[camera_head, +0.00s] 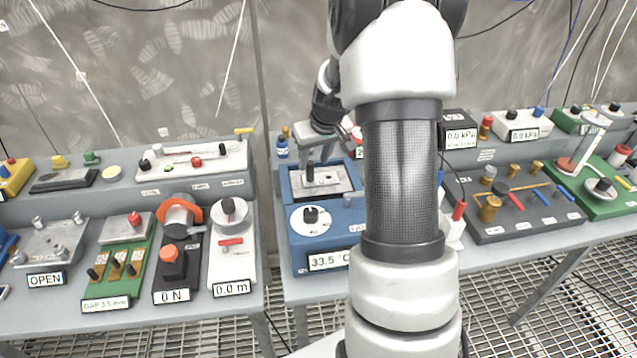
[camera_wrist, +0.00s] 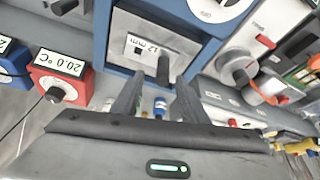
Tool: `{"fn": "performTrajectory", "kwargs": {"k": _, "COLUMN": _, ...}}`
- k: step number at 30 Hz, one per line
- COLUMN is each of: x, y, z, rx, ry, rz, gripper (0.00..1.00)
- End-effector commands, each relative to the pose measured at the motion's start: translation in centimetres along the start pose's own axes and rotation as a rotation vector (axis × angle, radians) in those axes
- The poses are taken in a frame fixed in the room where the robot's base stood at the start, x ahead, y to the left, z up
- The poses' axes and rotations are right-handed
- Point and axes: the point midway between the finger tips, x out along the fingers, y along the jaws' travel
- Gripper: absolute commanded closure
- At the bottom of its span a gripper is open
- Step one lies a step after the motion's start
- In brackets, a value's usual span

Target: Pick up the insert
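The insert (camera_wrist: 122,48) is a grey metal block with a "12 mm" label and an upright black knob (camera_wrist: 163,68). It sits inside the blue frame of a bench device (camera_head: 327,222) that reads 33.5 °C. In the head view the insert (camera_head: 328,184) shows beneath my gripper (camera_head: 315,160), partly hidden by it and my arm. In the wrist view my gripper (camera_wrist: 158,82) is open, with one finger on each side of the knob's line. A gap shows between the fingers and the knob. I cannot tell how far the fingertips reach down beside it.
A red device (camera_wrist: 62,78) reading 20.0 °C is left in the wrist view. Small bottles (camera_head: 283,146) stand behind the blue device. A white device (camera_head: 232,245) reading 0.0 m and a black one (camera_head: 176,262) reading 0 N are left. My arm hides the bench right of the blue device.

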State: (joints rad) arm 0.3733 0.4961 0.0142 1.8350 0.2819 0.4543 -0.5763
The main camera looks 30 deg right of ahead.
Motion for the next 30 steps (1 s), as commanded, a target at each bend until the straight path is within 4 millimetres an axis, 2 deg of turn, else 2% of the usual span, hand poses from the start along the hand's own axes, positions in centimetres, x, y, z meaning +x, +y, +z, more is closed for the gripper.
{"fn": "performTrajectory", "kwargs": {"k": 10, "x": 4.5, "y": -0.5, "z": -0.1, "rx": 0.001, "ry": -0.002, "rz": -0.001, "gripper": 0.6}}
{"fn": "performTrajectory", "kwargs": {"k": 14, "x": 5.2, "y": -0.5, "z": -0.1, "rx": 0.0, "ry": 0.0, "rz": -0.001, "gripper": 0.6}}
{"fn": "performTrajectory", "kwargs": {"k": 20, "x": 5.2, "y": -0.5, "z": -0.1, "rx": 0.0, "ry": 0.0, "rz": 0.0, "gripper": 0.6}}
{"fn": "performTrajectory", "kwargs": {"k": 27, "x": 5.2, "y": -0.5, "z": -0.1, "rx": 0.0, "ry": 0.0, "rz": 0.0, "gripper": 1.0}}
{"fn": "performTrajectory", "kwargs": {"k": 30, "x": 5.2, "y": -0.5, "z": -0.1, "rx": 0.001, "ry": 0.0, "rz": 0.0, "gripper": 1.0}}
